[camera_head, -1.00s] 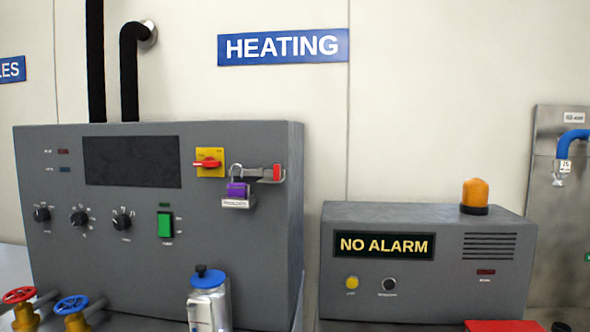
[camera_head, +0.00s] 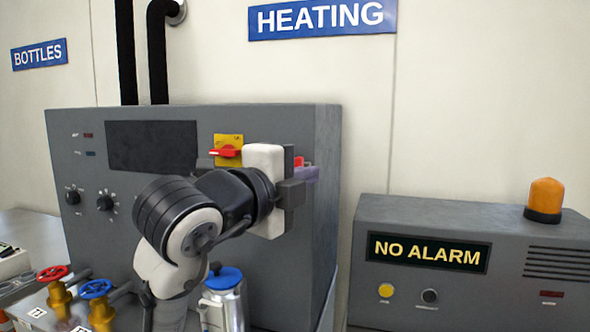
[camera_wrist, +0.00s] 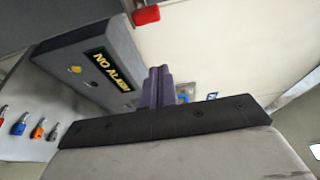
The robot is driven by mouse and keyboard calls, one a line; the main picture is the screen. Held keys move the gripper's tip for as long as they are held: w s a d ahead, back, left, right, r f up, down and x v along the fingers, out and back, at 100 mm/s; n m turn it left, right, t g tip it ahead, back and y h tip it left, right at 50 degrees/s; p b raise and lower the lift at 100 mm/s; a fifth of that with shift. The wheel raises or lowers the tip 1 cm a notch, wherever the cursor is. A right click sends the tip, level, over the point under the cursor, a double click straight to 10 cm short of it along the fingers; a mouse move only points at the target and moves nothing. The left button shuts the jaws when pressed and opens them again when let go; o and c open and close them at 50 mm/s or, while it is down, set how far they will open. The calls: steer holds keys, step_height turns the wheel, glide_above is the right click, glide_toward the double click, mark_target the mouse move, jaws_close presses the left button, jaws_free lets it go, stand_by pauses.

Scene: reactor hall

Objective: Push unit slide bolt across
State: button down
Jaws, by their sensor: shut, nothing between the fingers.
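The slide bolt is on the grey heating unit (camera_head: 325,160), right of the yellow panel with its red switch (camera_head: 228,150). Only its red knob (camera_head: 299,162) shows above my gripper in the head view; the bar and the padlock area are hidden behind my gripper. The red knob also shows at the top edge of the wrist view (camera_wrist: 146,14). In the wrist view the fingertips (camera_wrist: 159,72) lie together, visibly apart from the knob; contact elsewhere cannot be told.
The alarm box (camera_head: 450,285) reads NO ALARM and carries an orange lamp (camera_head: 544,197), standing right of the heating unit. A blue-lidded canister (camera_head: 224,300) and red (camera_head: 53,273) and blue (camera_head: 95,289) valve wheels stand in front.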

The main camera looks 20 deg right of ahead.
steer(key=w+d+p, duration=0.1)
steer(key=w+p, duration=0.2)
steer(key=w, duration=0.3)
steer(key=shift+d, duration=0.3)
steer(key=shift+a, duration=0.1)
steer(key=w+a, duration=0.1)
steer(key=a, duration=0.1)
steer(key=w+a, duration=0.1)
steer(key=a, duration=0.1)
steer(key=shift+w+r+b, duration=0.1)
steer(key=shift+w+b, duration=0.3)
steer(key=shift+a, duration=0.1)
